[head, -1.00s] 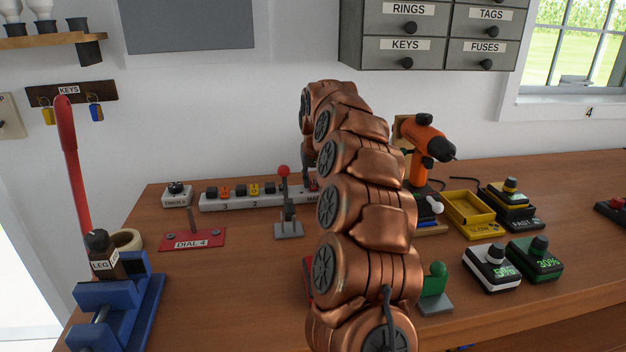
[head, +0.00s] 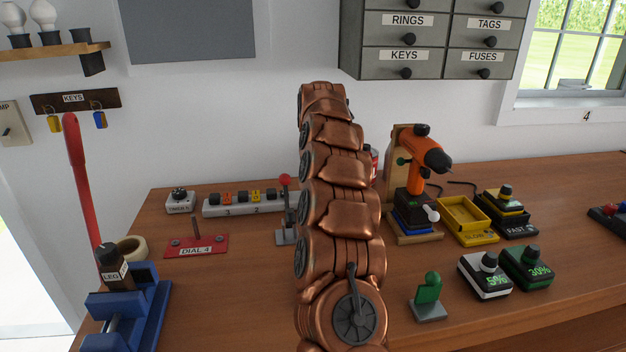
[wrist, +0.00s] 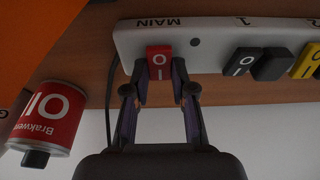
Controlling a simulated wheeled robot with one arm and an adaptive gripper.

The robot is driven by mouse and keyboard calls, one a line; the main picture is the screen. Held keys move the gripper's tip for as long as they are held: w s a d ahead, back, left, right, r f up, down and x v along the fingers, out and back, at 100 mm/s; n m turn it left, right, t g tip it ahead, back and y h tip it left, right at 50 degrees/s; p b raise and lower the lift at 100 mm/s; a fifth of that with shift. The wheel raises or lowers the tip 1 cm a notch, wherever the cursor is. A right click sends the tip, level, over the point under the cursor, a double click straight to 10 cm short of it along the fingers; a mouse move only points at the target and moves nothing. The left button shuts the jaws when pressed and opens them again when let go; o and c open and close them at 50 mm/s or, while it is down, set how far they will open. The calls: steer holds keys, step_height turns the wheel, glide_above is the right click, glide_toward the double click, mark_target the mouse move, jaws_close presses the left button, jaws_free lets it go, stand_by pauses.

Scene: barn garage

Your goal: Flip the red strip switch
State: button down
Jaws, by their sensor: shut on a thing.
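The red MAIN switch (wrist: 160,62) sits at the left end of the white power strip (wrist: 212,68) in the wrist view, with an I and O mark on its face. My gripper (wrist: 160,84) reaches up from the bottom of that view, with its two fingertips closed on the near part of the red switch. In the head view the power strip (head: 213,209) lies along the back of the bench. My copper arm hides its right end, the red switch and my gripper there.
Black and yellow switches (wrist: 272,65) are beside the red one. A red can (wrist: 48,116) is left of the gripper. A lever with a red knob (head: 285,180) stands close left of my arm; an orange drill (head: 425,150) is to the right.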

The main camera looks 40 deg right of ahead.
steer(key=shift+w+d+r+g+y+p, duration=0.2)
steer(key=shift+g+y+p, duration=0.55)
steer(key=shift+p, duration=2.7)
steer(key=shift+f+g+p, duration=0.25)
steer(key=shift+g+p, duration=0.15)
steer(key=shift+g, duration=0.05)
steer(key=shift+a, duration=0.1)
steer(key=c, duration=1)
jaws_free()
steer(key=shift+o, duration=0.2)
steer(key=shift+f+t+h+b, duration=0.15)
steer(key=shift+t+h+b, duration=0.15)
steer(key=shift+b, duration=1.15)
steer(key=t+b, duration=0.1)
steer(key=b, duration=0.3)
steer(key=shift+s+a+h, duration=0.1)
steer(key=shift+s+h, duration=0.05)
steer(key=shift+h, duration=0.1)
steer(key=t+b, duration=0.1)
steer(key=b, duration=0.1)
steer(key=t+h+b, duration=0.1)
steer(key=b, duration=0.2)
steer(key=shift+s+a, duration=0.1)
steer(key=shift+s, duration=0.15)
steer(key=shift+t+b, duration=0.4)
